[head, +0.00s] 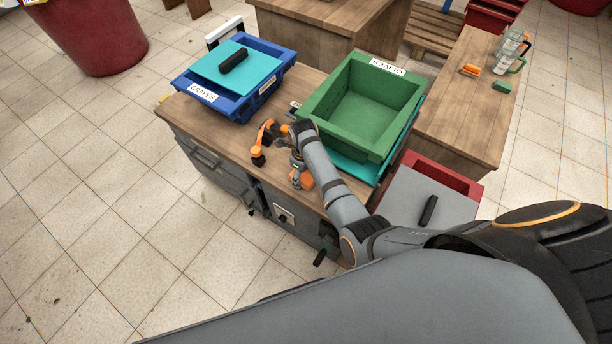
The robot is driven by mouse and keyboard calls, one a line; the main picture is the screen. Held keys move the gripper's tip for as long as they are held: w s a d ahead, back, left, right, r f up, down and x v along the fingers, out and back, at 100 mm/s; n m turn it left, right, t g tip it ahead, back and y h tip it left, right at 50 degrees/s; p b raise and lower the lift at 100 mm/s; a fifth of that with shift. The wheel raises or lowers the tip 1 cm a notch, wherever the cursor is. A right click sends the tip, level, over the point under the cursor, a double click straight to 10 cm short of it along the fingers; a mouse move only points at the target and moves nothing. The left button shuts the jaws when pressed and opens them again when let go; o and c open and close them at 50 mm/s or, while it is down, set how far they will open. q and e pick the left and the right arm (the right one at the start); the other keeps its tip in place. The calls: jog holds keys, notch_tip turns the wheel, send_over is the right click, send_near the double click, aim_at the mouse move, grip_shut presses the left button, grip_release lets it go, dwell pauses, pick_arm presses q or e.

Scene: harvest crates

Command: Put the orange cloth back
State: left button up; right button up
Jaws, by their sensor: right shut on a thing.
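My right gripper (298,166) is at the front part of the wooden worktop (228,141), left of the green crate. It is shut on the orange cloth (305,180), which shows as a small orange patch below the fingers near the worktop's front edge. My arm and gripper hide part of the cloth. I cannot tell whether the cloth touches the worktop. My left gripper is not in view.
A blue GRAPES crate (203,101) with a teal lid stands back left. A green OLIVES crate (318,112) stands right. A side table (462,117) holds a small orange item, a green block and jugs.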

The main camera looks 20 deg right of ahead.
jog(key=shift+r, duration=0.2)
jog(key=shift+s+a, duration=0.1)
jog(key=shift+a, duration=0.15)
jog(key=shift+a+f, duration=0.1)
jog(key=shift+f, duration=0.45)
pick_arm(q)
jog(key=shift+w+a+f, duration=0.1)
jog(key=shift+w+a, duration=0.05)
pick_arm(e)
jog(key=o, duration=1.5)
jog(key=shift+o, duration=0.2)
